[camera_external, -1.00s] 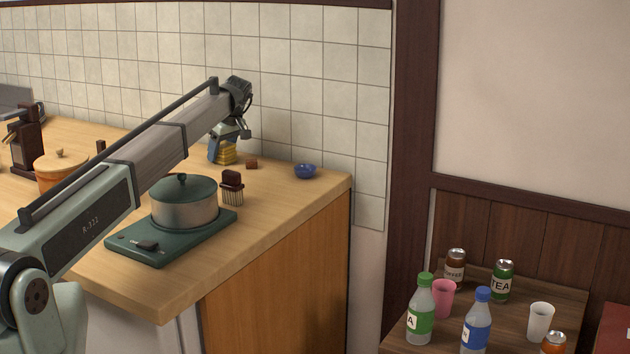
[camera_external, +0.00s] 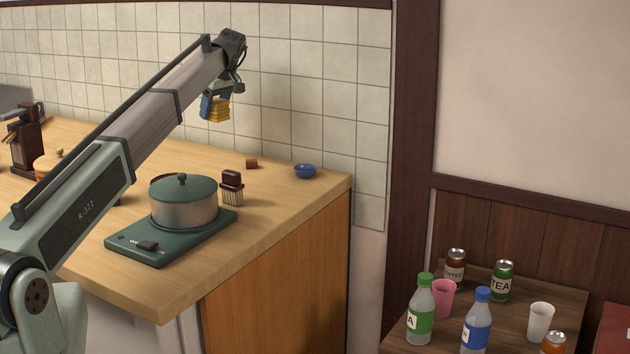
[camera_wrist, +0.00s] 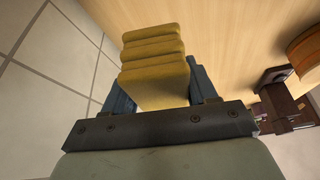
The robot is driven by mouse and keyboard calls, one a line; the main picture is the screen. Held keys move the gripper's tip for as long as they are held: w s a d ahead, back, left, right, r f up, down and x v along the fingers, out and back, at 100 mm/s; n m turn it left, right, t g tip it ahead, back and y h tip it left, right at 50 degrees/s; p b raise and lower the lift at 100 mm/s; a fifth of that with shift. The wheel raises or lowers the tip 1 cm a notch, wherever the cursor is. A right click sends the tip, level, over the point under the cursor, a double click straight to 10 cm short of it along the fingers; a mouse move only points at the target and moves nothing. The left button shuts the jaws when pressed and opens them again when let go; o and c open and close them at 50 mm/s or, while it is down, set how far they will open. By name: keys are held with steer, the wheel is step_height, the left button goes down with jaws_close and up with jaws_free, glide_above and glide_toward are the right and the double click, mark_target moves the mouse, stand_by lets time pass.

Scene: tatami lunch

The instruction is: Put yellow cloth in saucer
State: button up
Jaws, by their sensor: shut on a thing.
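The yellow cloth (camera_external: 219,111) is a folded, layered stack held up in the air above the back of the counter, near the tiled wall. My gripper (camera_external: 213,104) is shut on it. In the wrist view the cloth (camera_wrist: 154,65) sits between the two blue fingers of my gripper (camera_wrist: 157,90), its folds facing away from the palm. A small blue saucer-like dish (camera_external: 305,171) stands on the counter near its right back corner, to the right of and below the cloth. The dish looks empty and is not seen in the wrist view.
A green-lidded pot (camera_external: 184,203) stands on a green burner (camera_external: 160,241). A brown-handled brush (camera_external: 232,188) stands upright beside it. A small brown block (camera_external: 251,164) lies between brush and wall. An orange pot (camera_wrist: 306,55) and a dark brown grinder-like object (camera_wrist: 277,95) are at left.

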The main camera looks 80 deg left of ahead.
steer(key=s+d+n, duration=0.1)
steer(key=s+d, duration=0.6)
steer(key=d, duration=0.3)
steer(key=s+d+n, duration=0.1)
steer(key=s+d, duration=0.6)
steer(key=d, duration=0.4)
steer(key=shift+g, duration=0.3)
steer(key=shift+f, duration=4.8)
steer(key=shift+f, duration=0.3)
steer(key=o, duration=1)
steer(key=shift+r, duration=0.3)
steer(key=v, duration=1.2)
steer(key=shift+a, duration=0.25)
